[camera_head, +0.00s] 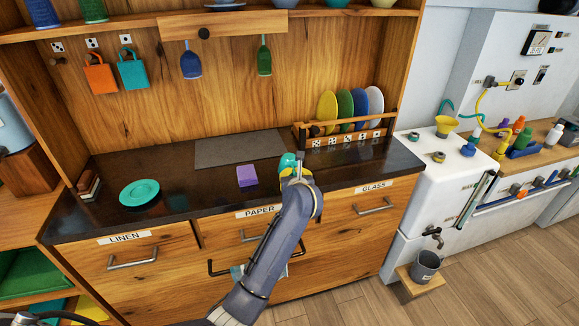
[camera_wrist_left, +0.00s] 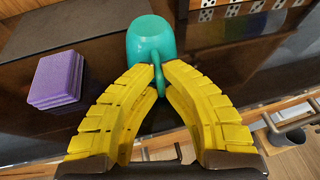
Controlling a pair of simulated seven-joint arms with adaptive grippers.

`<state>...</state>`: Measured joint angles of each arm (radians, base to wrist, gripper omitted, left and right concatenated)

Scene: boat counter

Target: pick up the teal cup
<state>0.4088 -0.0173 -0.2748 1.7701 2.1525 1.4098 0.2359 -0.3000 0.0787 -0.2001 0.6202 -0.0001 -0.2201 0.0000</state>
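The teal cup (camera_wrist_left: 150,36) stands on the dark counter, with its handle facing my left gripper (camera_wrist_left: 161,70) in the left wrist view. The yellow fingertips of that gripper close together on the handle from both sides. In the head view only part of the teal cup (camera_head: 287,160) shows, behind my left gripper (camera_head: 292,175) near the counter's front edge. I cannot tell whether the cup is lifted off the counter. My right gripper is not in view.
A purple block (camera_head: 246,176) lies left of the cup, with a grey mat (camera_head: 238,149) behind. A teal plate (camera_head: 139,192) sits further left. A wooden plate rack (camera_head: 344,135) with several plates stands behind right. The dark counter (camera_head: 205,190) is clear between plate and block.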

